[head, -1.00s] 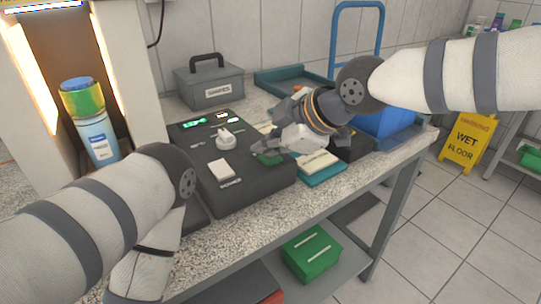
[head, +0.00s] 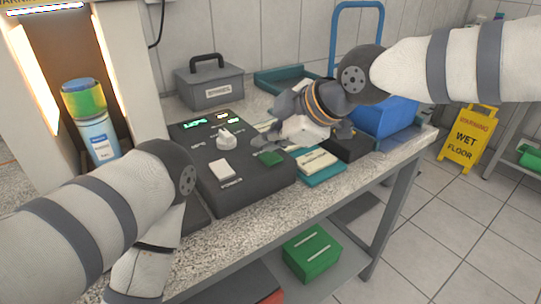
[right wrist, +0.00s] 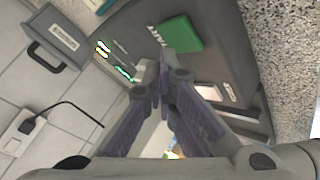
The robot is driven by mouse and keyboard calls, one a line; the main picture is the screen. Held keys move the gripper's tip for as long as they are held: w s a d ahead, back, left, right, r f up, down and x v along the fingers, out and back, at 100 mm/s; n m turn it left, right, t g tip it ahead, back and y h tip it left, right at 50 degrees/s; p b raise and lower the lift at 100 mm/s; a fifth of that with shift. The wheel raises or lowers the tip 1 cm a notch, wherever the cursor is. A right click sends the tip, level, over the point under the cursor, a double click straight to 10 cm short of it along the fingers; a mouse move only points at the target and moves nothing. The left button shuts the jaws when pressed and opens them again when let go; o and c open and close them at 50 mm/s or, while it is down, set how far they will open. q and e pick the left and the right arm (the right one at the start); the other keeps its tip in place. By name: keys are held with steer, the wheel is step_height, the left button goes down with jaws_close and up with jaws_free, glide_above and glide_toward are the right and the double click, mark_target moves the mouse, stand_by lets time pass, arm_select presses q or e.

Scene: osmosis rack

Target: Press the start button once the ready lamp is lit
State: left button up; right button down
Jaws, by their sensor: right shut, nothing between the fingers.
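The dark control box (head: 245,185) sits on the speckled bench. Its green start button (head: 270,158) is uncovered in the head view and also shows in the right wrist view (right wrist: 180,33).
A white knob (head: 226,138) and a white power switch (head: 222,169) stand on the box. A grey toolbox (head: 209,88) is behind it. Teal-based pads (head: 318,165) and a blue bin (head: 388,118) lie to the right.

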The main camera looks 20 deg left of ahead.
mark_target(268, 159)
steer(key=shift+r+p, duration=0.35)
steer(key=shift+r, duration=2.2)
